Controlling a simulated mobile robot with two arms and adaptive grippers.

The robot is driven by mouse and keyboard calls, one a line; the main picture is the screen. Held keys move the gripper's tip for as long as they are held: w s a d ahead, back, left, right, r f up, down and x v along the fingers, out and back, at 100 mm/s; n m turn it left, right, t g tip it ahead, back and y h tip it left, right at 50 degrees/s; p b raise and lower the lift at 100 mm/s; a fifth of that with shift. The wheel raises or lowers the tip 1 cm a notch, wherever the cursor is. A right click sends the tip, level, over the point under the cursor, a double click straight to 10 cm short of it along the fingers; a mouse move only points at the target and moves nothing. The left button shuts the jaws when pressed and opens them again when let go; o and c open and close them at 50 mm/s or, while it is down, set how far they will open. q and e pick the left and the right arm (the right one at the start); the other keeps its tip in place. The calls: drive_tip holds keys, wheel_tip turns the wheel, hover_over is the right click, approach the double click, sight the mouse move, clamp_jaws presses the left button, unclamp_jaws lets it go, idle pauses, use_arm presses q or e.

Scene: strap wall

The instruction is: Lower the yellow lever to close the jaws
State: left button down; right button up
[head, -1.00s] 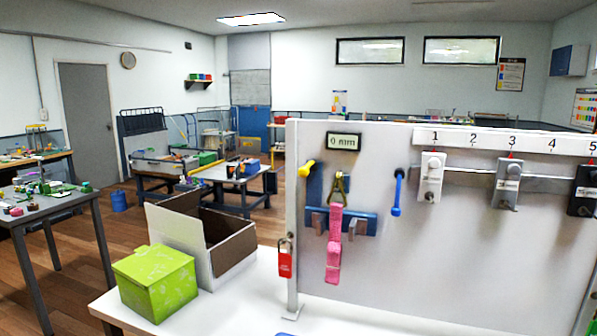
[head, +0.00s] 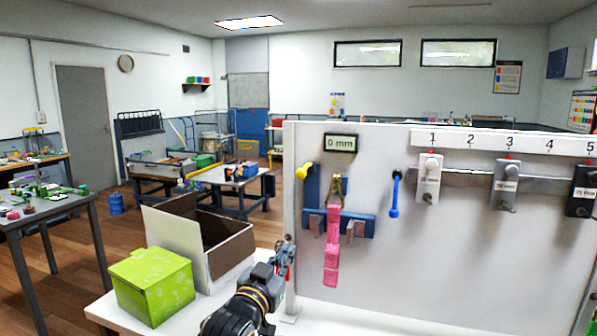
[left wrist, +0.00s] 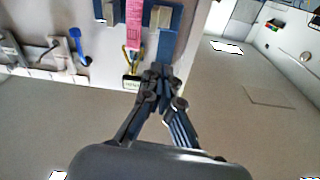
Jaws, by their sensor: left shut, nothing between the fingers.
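The yellow lever (head: 302,172) sticks out near the top left of the grey panel in the head view, beside a blue upright. Below it are two grey-brown jaws (head: 318,227) on a blue bar (head: 366,222), with a gap between them. A pink strap (head: 332,255) hangs from a brass hook (head: 338,188) through that gap. My left gripper (head: 286,246) is shut and empty, low at the panel's left edge, below and apart from the lever. In the left wrist view the shut fingers (left wrist: 157,76) probably hide the lever. My right gripper is not in view.
A display (head: 340,143) reads 0 mm. A blue-handled lever (head: 395,195) hangs right of the strap. Numbered hangers line a rail (head: 462,174) further right. A red padlock is mostly behind my gripper. An open box (head: 228,255) and a green box (head: 150,284) stand left.

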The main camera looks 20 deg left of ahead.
sight(298, 171)
use_arm(q)
wheel_tip(298, 171, up, 15)
drive_tip(key=w+t, duration=0.2)
drive_tip(key=t, duration=0.2)
drive_tip(key=shift+a+h, duration=0.3)
drive_tip(key=shift+a, duration=0.1)
drive_tip(key=a+p+x, duration=0.1)
drive_tip(key=p+x, duration=0.3)
drive_tip(key=x, duration=0.6)
drive_tip(key=f, duration=0.2)
drive_tip(key=f+p, duration=0.1)
drive_tip(key=f, duration=0.1)
drive_tip(key=shift+w+d+f, duration=0.1)
drive_tip(key=shift+w+d, duration=0.15)
